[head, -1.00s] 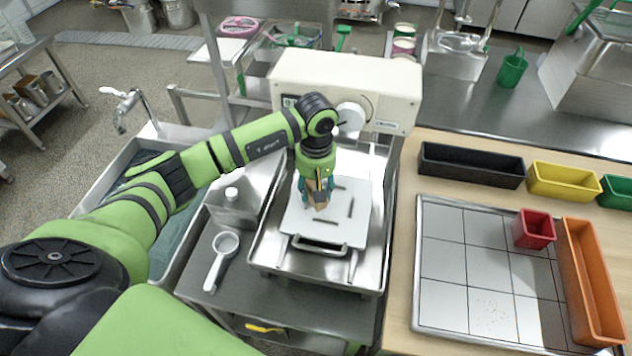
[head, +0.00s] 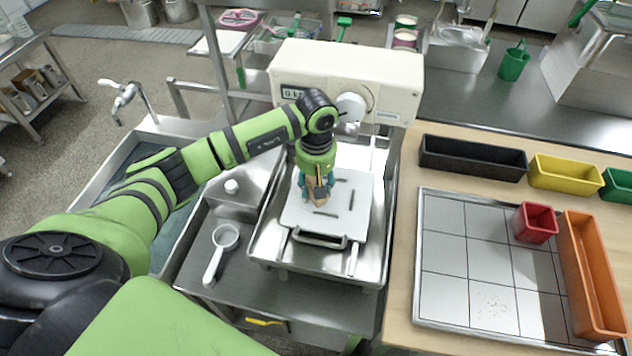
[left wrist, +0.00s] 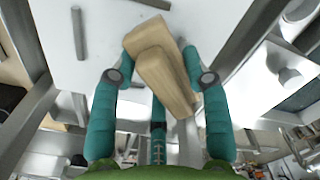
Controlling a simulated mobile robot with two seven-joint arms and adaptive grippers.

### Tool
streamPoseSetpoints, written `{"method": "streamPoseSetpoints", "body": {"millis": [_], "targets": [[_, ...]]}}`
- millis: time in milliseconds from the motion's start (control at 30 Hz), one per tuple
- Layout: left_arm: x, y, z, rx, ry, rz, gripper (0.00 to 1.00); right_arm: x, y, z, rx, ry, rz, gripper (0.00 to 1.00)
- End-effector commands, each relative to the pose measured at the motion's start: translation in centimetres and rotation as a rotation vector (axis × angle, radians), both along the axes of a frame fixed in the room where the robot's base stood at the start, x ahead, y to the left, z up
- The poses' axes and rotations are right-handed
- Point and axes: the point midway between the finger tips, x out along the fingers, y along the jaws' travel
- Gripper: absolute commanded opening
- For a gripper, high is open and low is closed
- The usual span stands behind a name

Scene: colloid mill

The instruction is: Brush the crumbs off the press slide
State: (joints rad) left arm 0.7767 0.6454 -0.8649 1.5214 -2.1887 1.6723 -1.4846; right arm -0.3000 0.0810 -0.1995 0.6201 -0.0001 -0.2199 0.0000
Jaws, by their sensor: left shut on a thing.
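The press slide (head: 298,216) is a white plate with a front pull handle, lying in a metal tray under the cream press (head: 345,75). Several dark grey bars lie or stand on it; I cannot make out crumbs there. My left gripper (head: 317,190) is over the slide's middle, pointing down. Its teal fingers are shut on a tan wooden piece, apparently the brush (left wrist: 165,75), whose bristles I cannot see. The white slide also shows in the left wrist view (left wrist: 95,65). I cannot tell whether the brush touches the slide. My right gripper is out of view.
A white scoop (head: 222,245) lies left of the press tray. On the right-hand table, a gridded tray (head: 440,260) carries small specks, a red bin (head: 536,222) and an orange bin (head: 592,270). Black (head: 470,158) and yellow bins (head: 563,176) stand behind. A sink is at left.

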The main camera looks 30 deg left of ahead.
Motion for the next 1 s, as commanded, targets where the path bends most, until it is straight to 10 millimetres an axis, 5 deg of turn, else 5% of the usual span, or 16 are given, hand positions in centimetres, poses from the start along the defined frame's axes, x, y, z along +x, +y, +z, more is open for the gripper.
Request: {"method": "streamPoseSetpoints", "body": {"millis": [633, 1000], "targets": [[0.1, -0.1, -1.0, -0.001, -0.001, 0.0, 0.21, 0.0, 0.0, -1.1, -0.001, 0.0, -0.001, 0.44], [0.8, -2.8, -1.0, 0.0, -0.002, -0.001, 0.21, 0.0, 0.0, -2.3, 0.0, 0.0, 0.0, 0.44]]}}
